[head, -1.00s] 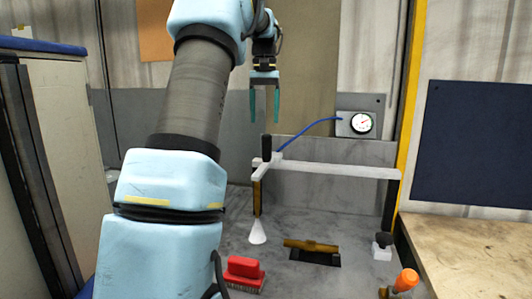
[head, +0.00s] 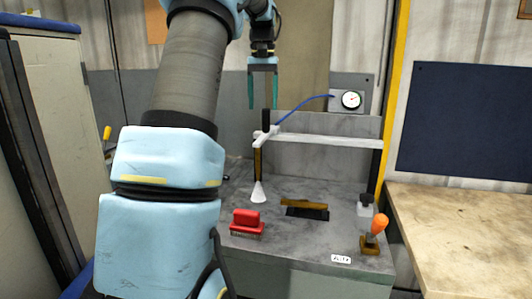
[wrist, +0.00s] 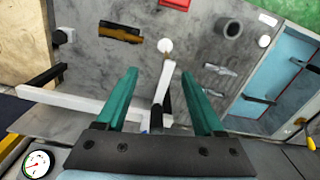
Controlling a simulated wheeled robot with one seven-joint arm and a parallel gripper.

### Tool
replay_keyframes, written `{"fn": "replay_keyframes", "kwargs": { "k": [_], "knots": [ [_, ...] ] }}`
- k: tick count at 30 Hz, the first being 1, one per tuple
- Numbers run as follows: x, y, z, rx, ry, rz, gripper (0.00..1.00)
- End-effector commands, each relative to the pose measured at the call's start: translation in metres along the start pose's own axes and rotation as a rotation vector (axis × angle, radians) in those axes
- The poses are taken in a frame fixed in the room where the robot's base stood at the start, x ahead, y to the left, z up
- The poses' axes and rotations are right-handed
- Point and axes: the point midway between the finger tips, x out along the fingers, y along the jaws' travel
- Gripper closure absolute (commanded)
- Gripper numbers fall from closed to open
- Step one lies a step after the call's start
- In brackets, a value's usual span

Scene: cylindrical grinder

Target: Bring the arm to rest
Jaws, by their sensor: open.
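My gripper (head: 263,88) hangs from my blue arm in the upper middle of the head view, fingers pointing down. Its two green fingers are apart with nothing between them. It is above and behind the white swing bar with its black handle (head: 266,122). In the wrist view my gripper (wrist: 158,95) shows both green fingers apart. The white bar and a black post show between and beyond them. I cannot tell the exact gap to the bar.
A grey machine table (head: 340,250) holds a red brush (head: 247,222), a white cone nozzle (head: 258,193), a brass piece over a slot (head: 304,205) and an orange-knobbed lever (head: 378,226). A gauge (head: 351,99) stands behind. A wooden bench (head: 465,230) is at the right.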

Motion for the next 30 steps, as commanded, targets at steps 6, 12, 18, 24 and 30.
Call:
{"fn": "replay_keyframes", "kwargs": {
  "k": [6, 12, 18, 24, 30],
  "knots": [
    [0.020, -0.003, 0.012, 0.000, 0.011, 0.002, 0.31],
    [0.050, -0.008, 0.033, 0.000, 0.026, 0.003, 0.31],
    [0.098, -0.015, 0.074, -0.001, 0.047, 0.005, 0.31],
    [0.164, -0.024, 0.151, 0.002, 0.083, 0.006, 0.31],
    [0.213, -0.031, 0.228, 0.003, 0.115, 0.004, 0.31]
  ]
}}
